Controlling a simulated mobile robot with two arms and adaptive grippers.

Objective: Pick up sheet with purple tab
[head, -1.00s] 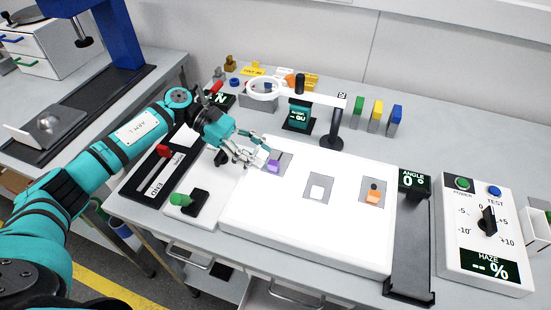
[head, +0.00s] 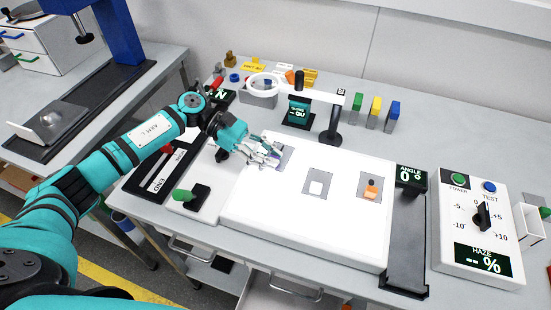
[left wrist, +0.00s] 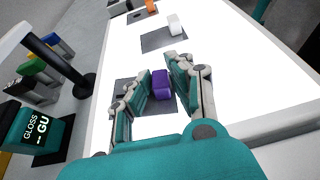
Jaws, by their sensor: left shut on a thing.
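The grey sheet (head: 289,152) with the purple tab lies at the left of the bright white panel (head: 290,205). My left gripper (head: 274,161) is over it and hides most of it in the head view. In the left wrist view the purple tab (left wrist: 161,84) sits between the two fingers of my left gripper (left wrist: 161,78), which is shut on it. The sheet (left wrist: 128,98) shows beneath and beside the fingers. I cannot tell any gap between sheet and panel. My right gripper is out of view.
A sheet with a white tab (head: 316,188) and one with an orange tab (head: 370,188) lie further right on the panel.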

